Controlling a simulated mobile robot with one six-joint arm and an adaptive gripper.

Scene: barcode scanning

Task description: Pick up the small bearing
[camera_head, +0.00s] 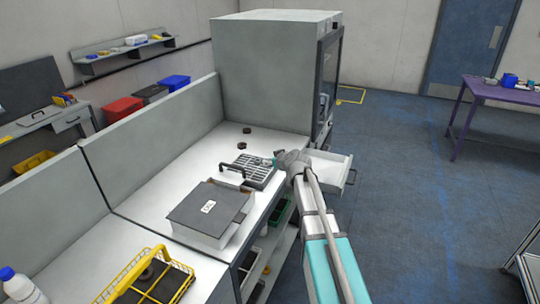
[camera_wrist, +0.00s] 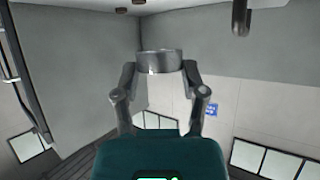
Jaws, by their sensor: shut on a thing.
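In the wrist view, my gripper (camera_wrist: 160,68) is shut on a small grey metal ring, the small bearing (camera_wrist: 160,61), held between the two fingertips. In the head view, my gripper (camera_head: 272,161) is at the right end of the grey slotted tray (camera_head: 258,176) on the white counter, low over or beside it; the exact gap cannot be told. The bearing is too small to make out there.
A dark handle (camera_head: 232,168) stands at the tray's left. Two dark round parts (camera_head: 246,131) lie behind it. A large grey box (camera_head: 213,212) sits in front. The big grey machine (camera_head: 268,80) is at the back, with an open white drawer (camera_head: 330,167) below right.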

